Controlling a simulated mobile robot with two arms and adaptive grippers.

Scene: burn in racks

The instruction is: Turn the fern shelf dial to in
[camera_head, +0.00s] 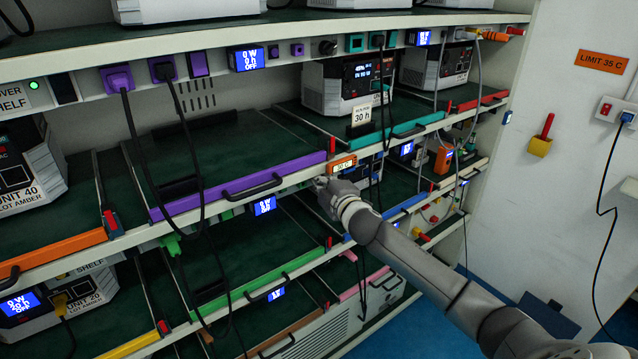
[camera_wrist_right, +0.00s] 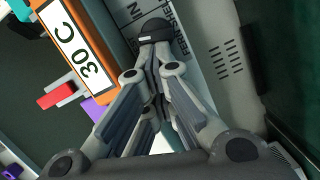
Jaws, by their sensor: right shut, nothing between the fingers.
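My right gripper (camera_head: 325,185) is at the front rail of the shelf, just below the small orange-framed 30 C sign (camera_head: 343,165). In the right wrist view its fingers (camera_wrist_right: 154,62) are together with nothing between them. A dark rounded knob, seemingly the dial (camera_wrist_right: 155,28), shows just past the fingertips. I cannot tell whether they touch it. Beside it is a pale label plate (camera_wrist_right: 180,45) with the words "FERN SHELF" and "IN", partly hidden by the fingers. The dial's pointer cannot be read clearly. In the head view the gripper hides the dial. My left gripper is not in view.
The 30 C sign (camera_wrist_right: 78,50) is close to the left of the fingers in the right wrist view. A purple shelf bar (camera_head: 240,187) with a black handle is left of the gripper, and a teal bar (camera_head: 400,130) is right. Black cables (camera_head: 197,190) hang in front of the racks.

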